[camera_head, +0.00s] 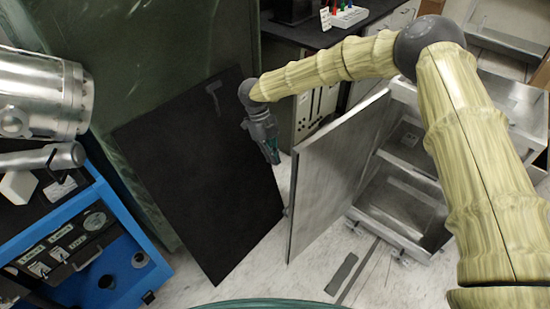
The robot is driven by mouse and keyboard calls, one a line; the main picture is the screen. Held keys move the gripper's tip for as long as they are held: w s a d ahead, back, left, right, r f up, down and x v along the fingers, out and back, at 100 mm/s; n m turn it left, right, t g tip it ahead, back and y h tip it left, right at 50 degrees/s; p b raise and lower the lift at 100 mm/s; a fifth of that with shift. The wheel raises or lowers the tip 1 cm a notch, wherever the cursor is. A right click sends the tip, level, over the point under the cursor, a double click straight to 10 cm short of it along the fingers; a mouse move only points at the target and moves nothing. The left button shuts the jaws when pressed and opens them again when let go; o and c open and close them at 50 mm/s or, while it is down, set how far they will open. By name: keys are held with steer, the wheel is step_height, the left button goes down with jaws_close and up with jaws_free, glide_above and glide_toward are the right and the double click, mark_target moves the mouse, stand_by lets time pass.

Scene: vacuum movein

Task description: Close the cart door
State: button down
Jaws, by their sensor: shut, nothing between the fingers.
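The cart (402,207) is a grey metal frame with shelves at the right, partly hidden behind my arm. Its door (338,172) is a flat grey metal panel that stands open, swung out to the left of the cart, so the shelves inside show. My gripper (273,158) is shut and empty. It points down to the left of the door's upper left corner, in front of a black panel (205,170). It looks apart from the door, but the depth between them is hard to tell.
A blue machine (120,265) with knobs and a metal cylinder (42,92) stand at the left. A dark counter (330,30) with small items is at the back. Light floor (245,280) is free before the door. A grey strip (341,274) lies near the cart.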

steer(key=s+d+f+p, duration=0.1)
steer(key=s+d+f, duration=0.3)
steer(key=f, duration=0.3)
steer(key=shift+s+d+f+p, duration=0.25)
steer(key=shift+s+d+p, duration=0.15)
steer(key=shift+d, duration=0.25)
steer(key=shift+s, duration=0.1)
